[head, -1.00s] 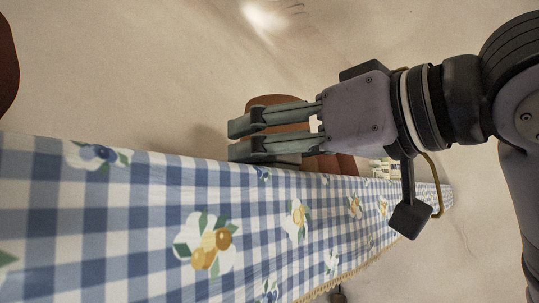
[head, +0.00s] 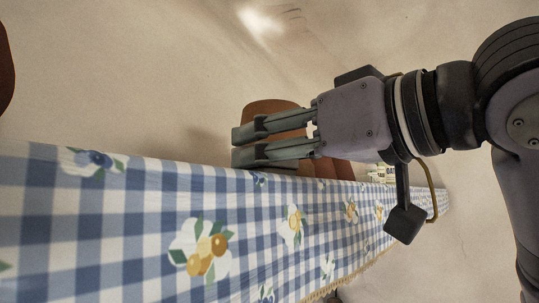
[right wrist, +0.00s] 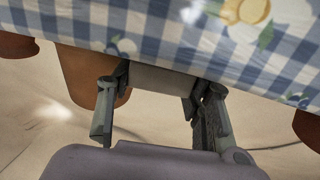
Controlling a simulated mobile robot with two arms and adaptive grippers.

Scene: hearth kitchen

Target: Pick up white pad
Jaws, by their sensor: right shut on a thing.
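My right gripper (head: 236,146) reaches in from the right in the head view, just past the edge of the checked tablecloth. In the right wrist view my right gripper (right wrist: 157,92) has its fingers apart on either side of a pale, flat white pad (right wrist: 162,80), and is shut on it. The pad lies right at the cloth's edge, and its far side is partly hidden there. I cannot make out the pad in the head view. My left gripper is not in view.
The blue and white checked tablecloth (head: 120,225) with flowers covers a table along the lower left. A brown chair (head: 265,108) stands behind the fingers; its brown back also shows in the right wrist view (right wrist: 82,78). Pale floor (head: 130,70) lies open beyond.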

